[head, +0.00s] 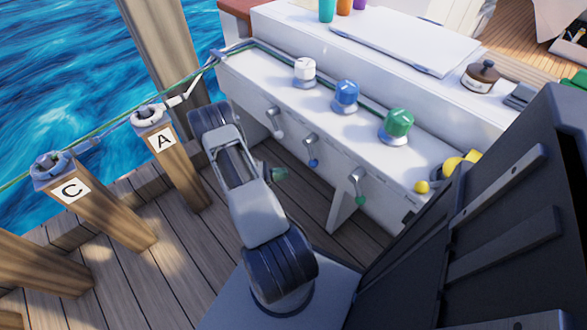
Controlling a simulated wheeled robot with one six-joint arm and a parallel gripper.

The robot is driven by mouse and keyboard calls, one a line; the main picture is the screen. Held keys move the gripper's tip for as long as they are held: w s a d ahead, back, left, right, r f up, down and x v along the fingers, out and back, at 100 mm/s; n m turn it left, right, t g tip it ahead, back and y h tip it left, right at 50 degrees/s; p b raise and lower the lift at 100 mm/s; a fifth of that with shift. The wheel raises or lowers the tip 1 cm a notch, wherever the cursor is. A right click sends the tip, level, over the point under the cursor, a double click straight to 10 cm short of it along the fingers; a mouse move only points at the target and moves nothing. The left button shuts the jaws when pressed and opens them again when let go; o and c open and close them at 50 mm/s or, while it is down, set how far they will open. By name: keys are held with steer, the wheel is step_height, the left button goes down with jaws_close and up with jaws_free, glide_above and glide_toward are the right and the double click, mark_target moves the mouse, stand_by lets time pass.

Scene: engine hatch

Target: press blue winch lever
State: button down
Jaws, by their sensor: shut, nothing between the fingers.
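The blue winch lever (313,160) hangs on the front face of the white cabin side, a short metal handle with a blue knob at its lower end. It sits between a white-tipped lever (277,130) on its left and a green-tipped lever (359,190) on its right. The blue winch (346,94) stands on the ledge above it. My arm rises at the left of the levers, apart from the blue one in the picture. My gripper is not visible, hidden behind my arm or out of frame.
A white winch (305,70) and a green winch (399,123) flank the blue one. Wooden posts marked A (172,150) and C (90,200) stand at left, with a green rope running along their tops. A small dark green object (278,174) shows beside my arm.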

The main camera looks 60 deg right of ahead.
steer(key=w+a+f, duration=0.2)
steer(key=w+a, duration=0.2)
steer(key=shift+w+a, duration=0.15)
steer(key=shift+w, duration=0.25)
steer(key=shift+f, duration=0.1)
stand_by(0.3)
step_height(320, 180, down, 3)
steer(key=s+a+m+y, duration=0.1)
steer(key=s+a+y, duration=0.1)
steer(key=s, duration=0.1)
steer(key=w+a+r+m+t+y+p, duration=0.1)
steer(key=a+r+m+t+y+p, duration=0.3)
steer(key=r, duration=0.3)
steer(key=w+a+r+m+t+y+p, duration=0.1)
steer(key=a+r+t+p, duration=0.3)
steer(key=r, duration=1.3)
steer(key=a+r+m+t+y+p, duration=0.1)
steer(key=a+r+t+p, duration=0.4)
steer(key=a+r+p, duration=0.5)
steer(key=w+a+r+m+t+y+p, duration=0.1)
steer(key=a+r+t+p, duration=0.4)
steer(key=r, duration=1.9)
steer(key=a+y+p, duration=0.1)
steer(key=a+p, duration=0.1)
steer(key=p, duration=0.2)
steer(key=shift+w+y, duration=0.35)
steer(key=shift+y, duration=0.05)
steer(key=shift+a, duration=0.15)
